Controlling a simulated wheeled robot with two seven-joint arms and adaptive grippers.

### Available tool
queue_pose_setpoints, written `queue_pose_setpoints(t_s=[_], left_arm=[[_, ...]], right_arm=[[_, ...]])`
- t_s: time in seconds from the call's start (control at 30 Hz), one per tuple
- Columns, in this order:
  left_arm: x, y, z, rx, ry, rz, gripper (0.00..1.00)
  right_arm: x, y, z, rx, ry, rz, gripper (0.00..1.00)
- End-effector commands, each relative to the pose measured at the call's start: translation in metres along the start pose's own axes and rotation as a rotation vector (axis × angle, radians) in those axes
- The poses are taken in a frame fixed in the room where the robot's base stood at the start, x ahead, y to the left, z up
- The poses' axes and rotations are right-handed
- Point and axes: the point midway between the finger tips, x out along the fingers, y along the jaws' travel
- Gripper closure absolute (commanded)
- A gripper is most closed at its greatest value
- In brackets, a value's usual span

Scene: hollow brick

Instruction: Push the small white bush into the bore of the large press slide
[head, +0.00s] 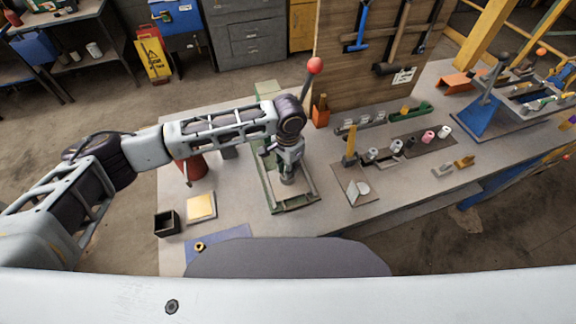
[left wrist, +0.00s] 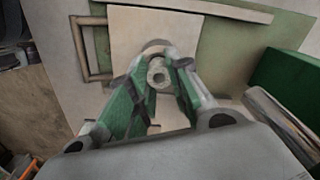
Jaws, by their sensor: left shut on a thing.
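My left gripper (head: 288,168) is over the green-framed press (head: 268,195) on the bench. In the left wrist view its green fingers (left wrist: 160,84) are closed around a small pale ring with a hole, which looks like the white bush (left wrist: 157,71). A larger grey round part (left wrist: 154,46) shows just behind the ring, over a beige plate (left wrist: 185,25); it may be the press slide, and its bore is hidden. I cannot tell whether the ring touches it. My right gripper is not in view.
A lever with a red ball (head: 315,66) rises behind the gripper. To the right are a plate with a yellow post (head: 350,147) and a dark mat (head: 411,148) with several small cylinders. A black box (head: 167,222) and a yellow pad (head: 201,206) are at left.

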Motion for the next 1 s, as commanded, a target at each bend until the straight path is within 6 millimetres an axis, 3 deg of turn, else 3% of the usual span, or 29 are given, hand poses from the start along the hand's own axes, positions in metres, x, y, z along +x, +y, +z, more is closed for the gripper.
queue_pose_setpoints(t_s=[0.57, 0.6, 0.77, 1.0], left_arm=[[0.0033, 0.0, 0.0001, 0.0, 0.0, 0.0, 0.93], [0.0032, 0.0, 0.0, 0.0, 0.0, 0.0, 0.78], [0.0031, 0.0, 0.0, 0.0, 0.0, 0.0, 0.57], [0.0031, 0.0, 0.0, 0.0, 0.0, 0.0, 0.55]], right_arm=[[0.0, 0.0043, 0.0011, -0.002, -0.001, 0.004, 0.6], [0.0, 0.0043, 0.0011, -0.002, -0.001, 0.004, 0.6], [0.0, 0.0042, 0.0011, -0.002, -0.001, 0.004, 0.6], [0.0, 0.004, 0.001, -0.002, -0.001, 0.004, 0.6]])
